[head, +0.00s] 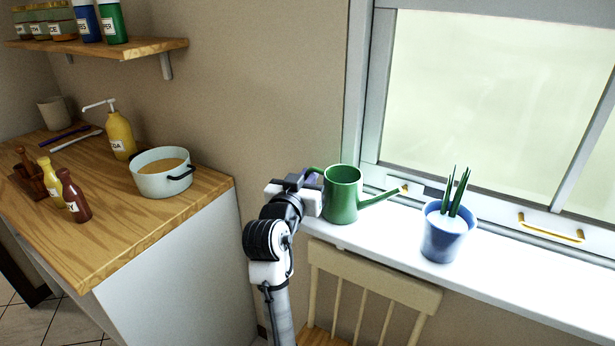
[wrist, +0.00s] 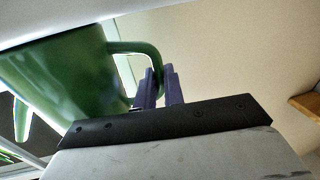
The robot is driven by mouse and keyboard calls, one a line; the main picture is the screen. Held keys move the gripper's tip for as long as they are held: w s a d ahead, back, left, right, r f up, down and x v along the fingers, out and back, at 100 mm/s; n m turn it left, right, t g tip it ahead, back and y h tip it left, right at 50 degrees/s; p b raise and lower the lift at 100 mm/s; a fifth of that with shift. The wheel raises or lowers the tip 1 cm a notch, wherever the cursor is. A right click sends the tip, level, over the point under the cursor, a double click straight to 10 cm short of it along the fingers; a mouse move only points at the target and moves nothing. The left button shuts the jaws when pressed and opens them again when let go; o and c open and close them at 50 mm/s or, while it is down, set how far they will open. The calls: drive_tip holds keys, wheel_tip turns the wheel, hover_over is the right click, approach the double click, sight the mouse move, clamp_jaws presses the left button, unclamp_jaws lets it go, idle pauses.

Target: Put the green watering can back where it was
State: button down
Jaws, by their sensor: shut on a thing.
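The green watering can (head: 342,194) is upright at the left end of the white window sill, its spout pointing right toward the window. I cannot tell whether its base touches the sill. My gripper (head: 309,181) is at its left side, on the handle side. In the wrist view, the can's green body (wrist: 70,75) fills the left, and the purple fingers of my gripper (wrist: 159,88) are closed around its curved handle (wrist: 135,47). The lower part of the handle is partly hidden by the fingers.
A blue pot (head: 443,238) with a plant stands to the right on the sill (head: 520,285). A wooden chair (head: 375,280) is below the sill. To the left, a counter (head: 130,225) holds a white pot (head: 162,180) and bottles. The sill beyond the plant is clear.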

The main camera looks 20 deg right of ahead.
drive_tip(key=shift+f, duration=0.1)
drive_tip(key=c, duration=1.5)
unclamp_jaws()
drive_tip(key=shift+a, duration=0.1)
drive_tip(key=b+v, duration=0.2)
drive_tip(key=v, duration=1)
drive_tip(key=shift+b, duration=0.3)
